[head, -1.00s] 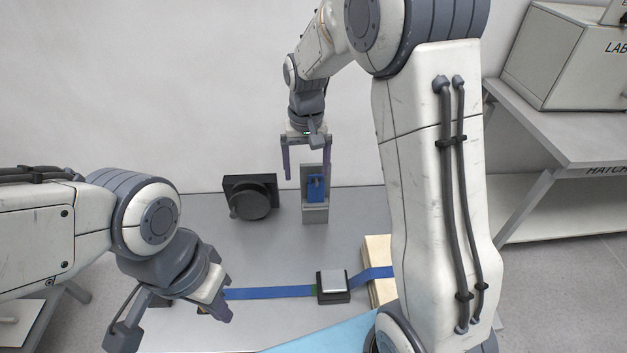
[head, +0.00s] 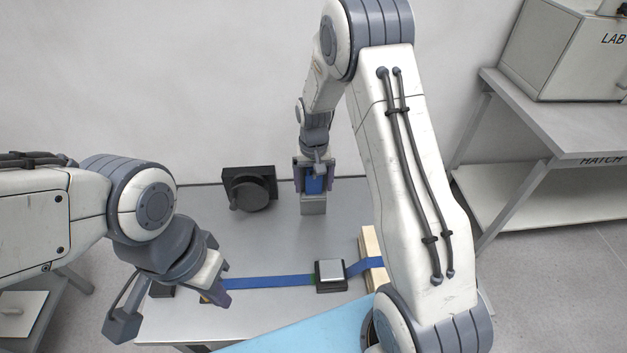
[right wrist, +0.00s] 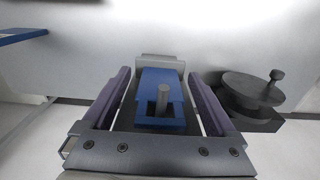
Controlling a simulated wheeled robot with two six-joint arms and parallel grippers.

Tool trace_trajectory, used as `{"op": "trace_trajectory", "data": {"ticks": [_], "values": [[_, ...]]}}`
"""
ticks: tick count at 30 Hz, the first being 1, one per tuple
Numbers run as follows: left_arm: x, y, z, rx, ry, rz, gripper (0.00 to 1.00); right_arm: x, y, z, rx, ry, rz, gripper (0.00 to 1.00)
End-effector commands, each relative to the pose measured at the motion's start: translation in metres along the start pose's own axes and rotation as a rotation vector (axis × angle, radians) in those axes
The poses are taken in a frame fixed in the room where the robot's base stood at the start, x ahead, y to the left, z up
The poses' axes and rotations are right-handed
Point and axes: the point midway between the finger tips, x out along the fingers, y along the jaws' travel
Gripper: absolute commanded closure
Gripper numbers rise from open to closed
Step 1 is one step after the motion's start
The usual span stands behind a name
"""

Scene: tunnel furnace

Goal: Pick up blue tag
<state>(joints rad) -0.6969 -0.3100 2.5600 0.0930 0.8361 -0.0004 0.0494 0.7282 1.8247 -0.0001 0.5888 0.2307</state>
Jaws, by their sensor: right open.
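The blue tag (head: 314,185) hangs on a grey stand (head: 313,207) at the back of the table. In the right wrist view the blue tag (right wrist: 155,79) lies between my fingers, with a grey peg (right wrist: 162,98) standing out in front of it. My right gripper (head: 315,176) is open around the tag, one finger on each side. In the right wrist view a gap shows between the tag and each finger of the right gripper (right wrist: 160,90). My left gripper (head: 168,312) is open and empty at the front left of the table.
A black block with a round dial (head: 250,190) stands left of the stand and also shows in the right wrist view (right wrist: 252,95). A blue strap (head: 270,281) crosses the table, with a black-and-silver block (head: 330,274) on its line. A wooden block (head: 371,247) is at the right.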

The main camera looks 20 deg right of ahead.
Motion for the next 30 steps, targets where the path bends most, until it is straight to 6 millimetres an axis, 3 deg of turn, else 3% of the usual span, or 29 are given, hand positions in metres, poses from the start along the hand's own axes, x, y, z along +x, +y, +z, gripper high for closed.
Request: {"op": "trace_trajectory", "data": {"ticks": [6,7,12,14,27,30], "values": [[0.000,0.000,0.000,0.000,0.000,0.000,1.00,0.001,0.000,0.000,0.000,0.001,0.000,0.07],[0.000,0.000,0.000,0.000,0.000,0.000,1.00,0.001,0.000,0.000,0.000,0.001,0.000,0.11],[0.000,0.000,0.000,0.000,0.000,0.000,1.00,0.001,0.000,0.000,0.000,0.000,0.000,0.76],[0.000,0.000,0.000,0.000,0.000,0.000,1.00,0.001,0.000,0.000,0.000,0.000,0.000,0.95],[0.010,-0.001,0.001,0.000,0.000,0.000,1.00,-0.004,0.000,-0.001,0.000,0.003,-0.001,0.96],[0.011,-0.001,0.001,0.000,0.000,0.000,1.00,-0.004,0.000,0.012,-0.001,0.000,0.000,0.96]]}}
